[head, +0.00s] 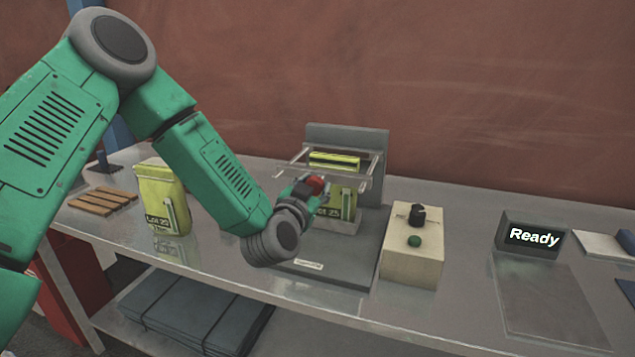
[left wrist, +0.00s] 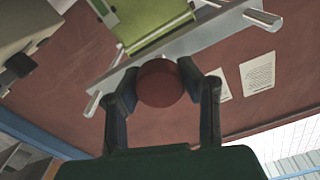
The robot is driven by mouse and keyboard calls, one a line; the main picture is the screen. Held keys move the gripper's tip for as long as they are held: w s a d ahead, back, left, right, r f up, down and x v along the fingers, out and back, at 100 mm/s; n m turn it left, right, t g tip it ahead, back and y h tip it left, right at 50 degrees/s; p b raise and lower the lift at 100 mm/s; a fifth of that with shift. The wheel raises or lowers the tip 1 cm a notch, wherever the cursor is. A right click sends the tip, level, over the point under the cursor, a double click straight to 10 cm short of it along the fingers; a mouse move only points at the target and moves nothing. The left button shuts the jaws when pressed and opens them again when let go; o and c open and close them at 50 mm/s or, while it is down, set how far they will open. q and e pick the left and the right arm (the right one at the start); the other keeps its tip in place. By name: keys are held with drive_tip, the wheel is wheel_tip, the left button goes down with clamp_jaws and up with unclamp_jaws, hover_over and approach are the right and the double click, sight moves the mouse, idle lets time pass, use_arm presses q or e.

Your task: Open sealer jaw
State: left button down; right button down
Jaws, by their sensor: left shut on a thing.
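The sealer (head: 345,255) stands mid-table on a dark base with a grey back plate. Its jaw (head: 372,170) is a clear and metal frame around the top of a yellow-green pouch (head: 345,197) labelled Lot 25. A red knob (head: 316,184) sits at the front of the jaw. My left gripper (head: 308,190) is shut on the red knob. In the left wrist view the two fingers hold the round red knob (left wrist: 161,83) below a metal bar (left wrist: 190,42), with the pouch (left wrist: 150,20) behind. My right gripper is not in view.
A second yellow-green pouch (head: 162,195) stands left of the sealer, near my forearm. A beige control box (head: 412,258) with a black dial and green button is on the right. A display (head: 533,236) reads Ready. Wooden slats (head: 100,199) lie at the far left.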

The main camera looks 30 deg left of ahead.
use_arm(q)
drive_tip(key=shift+s+f, duration=0.1)
drive_tip(key=shift+f, duration=0.15)
drive_tip(key=c, duration=1)
unclamp_jaws()
drive_tip(key=shift+c, duration=0.2)
drive_tip(key=shift+a, duration=0.1)
drive_tip(key=shift+s, duration=0.3)
drive_tip(key=v, duration=1.1)
drive_tip(key=shift+f, duration=0.1)
